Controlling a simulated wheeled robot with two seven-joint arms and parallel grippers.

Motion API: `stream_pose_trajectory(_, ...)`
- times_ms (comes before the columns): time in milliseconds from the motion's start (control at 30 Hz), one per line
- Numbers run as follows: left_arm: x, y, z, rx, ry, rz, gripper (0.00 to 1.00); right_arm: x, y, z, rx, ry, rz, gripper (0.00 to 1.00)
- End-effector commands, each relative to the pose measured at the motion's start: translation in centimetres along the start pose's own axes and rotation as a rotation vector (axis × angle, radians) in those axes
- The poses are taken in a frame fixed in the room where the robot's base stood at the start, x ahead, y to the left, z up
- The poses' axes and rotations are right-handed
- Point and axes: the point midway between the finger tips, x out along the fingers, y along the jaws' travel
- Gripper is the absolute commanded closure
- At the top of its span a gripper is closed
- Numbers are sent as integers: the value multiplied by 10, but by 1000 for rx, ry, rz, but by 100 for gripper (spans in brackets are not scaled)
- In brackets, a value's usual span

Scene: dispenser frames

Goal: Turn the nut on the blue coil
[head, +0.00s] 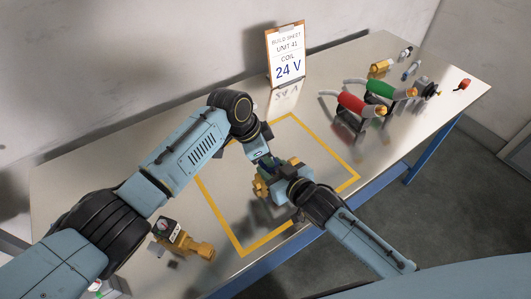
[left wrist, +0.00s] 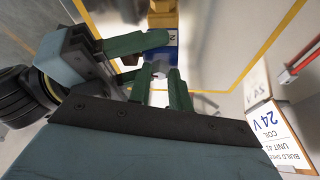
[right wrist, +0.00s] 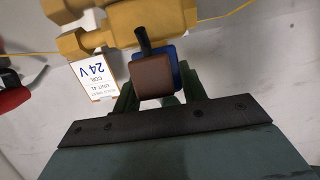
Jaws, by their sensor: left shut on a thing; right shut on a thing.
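The blue coil (left wrist: 170,52) sits on the brass valve body (left wrist: 163,18), inside the yellow-outlined area of the table. In the right wrist view the coil (right wrist: 172,58) is partly hidden behind a brown block (right wrist: 153,77) with a black stub. My right gripper (right wrist: 158,92) is shut on the coil, its green fingers either side. My left gripper (left wrist: 162,76) is shut on the small pale nut (left wrist: 160,73) at the coil's end. The fingers hide much of the nut. In the head view both grippers meet over the valve.
A sign reading 24 V (head: 287,58) stands at the back. Red (head: 351,103) and green (head: 380,88) coils stand on the right with several small parts. A brass part with a gauge (head: 178,239) is at front left. The table inside the yellow outline (head: 225,225) is otherwise clear.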

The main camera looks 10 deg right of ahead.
Motion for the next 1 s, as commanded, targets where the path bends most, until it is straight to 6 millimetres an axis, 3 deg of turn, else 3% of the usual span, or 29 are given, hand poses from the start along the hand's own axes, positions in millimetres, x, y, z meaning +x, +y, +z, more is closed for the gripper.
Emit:
stream_pose_trajectory(367, 0, 2, -1, -109, 1, -44, 100, 0, 0, 0, -1, -1, 1, 99)
stream_pose_trajectory(1000, 1, 6, -3, -618, 2, -255, 100, 0, 0, 0, -1, 0, 0, 99)
